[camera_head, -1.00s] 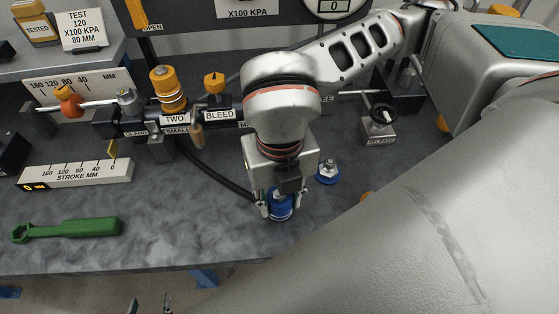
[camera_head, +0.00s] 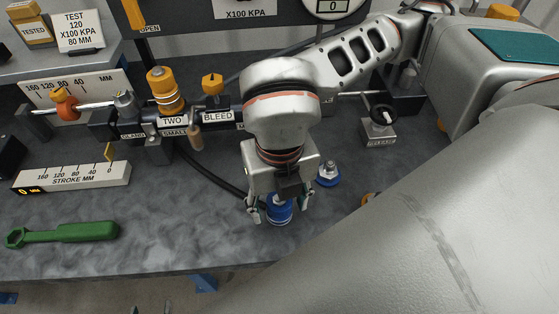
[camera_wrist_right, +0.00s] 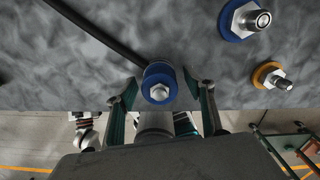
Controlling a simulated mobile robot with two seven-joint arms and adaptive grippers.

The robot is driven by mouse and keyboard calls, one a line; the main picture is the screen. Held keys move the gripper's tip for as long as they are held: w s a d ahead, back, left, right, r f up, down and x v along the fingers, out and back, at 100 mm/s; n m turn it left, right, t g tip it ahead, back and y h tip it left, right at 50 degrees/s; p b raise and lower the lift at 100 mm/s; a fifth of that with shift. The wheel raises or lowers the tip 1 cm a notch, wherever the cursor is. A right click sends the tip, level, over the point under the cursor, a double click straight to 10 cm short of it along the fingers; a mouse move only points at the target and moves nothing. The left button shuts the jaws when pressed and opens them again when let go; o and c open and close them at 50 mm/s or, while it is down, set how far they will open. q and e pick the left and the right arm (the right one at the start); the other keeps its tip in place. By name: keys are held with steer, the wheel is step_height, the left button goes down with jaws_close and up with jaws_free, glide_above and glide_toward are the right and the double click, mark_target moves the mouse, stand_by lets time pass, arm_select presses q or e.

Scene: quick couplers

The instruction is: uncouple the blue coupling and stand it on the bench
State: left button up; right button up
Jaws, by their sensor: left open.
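The blue coupling (camera_head: 280,212) stands on the bench near its front edge, metal end up. In the right wrist view the blue coupling (camera_wrist_right: 158,76) shows a blue body with a bright hex end, and a black hose meets its far side. My right gripper (camera_head: 280,206) is open above it, with one finger on each side; in the wrist view (camera_wrist_right: 162,92) both fingers look apart from it. A blue-ringed metal fitting (camera_head: 328,174) sits on the bench to the right, with nothing on it. My left gripper (camera_head: 151,309) shows only as fingertips at the bottom edge, open.
The black hose (camera_head: 214,178) runs from the manifold to the coupling. An orange-ringed fitting (camera_wrist_right: 271,75) is beside the blue-ringed one. A green wrench (camera_head: 62,233) lies at left, below the stroke scale (camera_head: 72,177). The bench between wrench and coupling is clear.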

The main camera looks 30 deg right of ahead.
steer(key=shift+r, duration=0.1)
step_height(320, 180, up, 12)
stand_by(0.5)
stand_by(0.4)
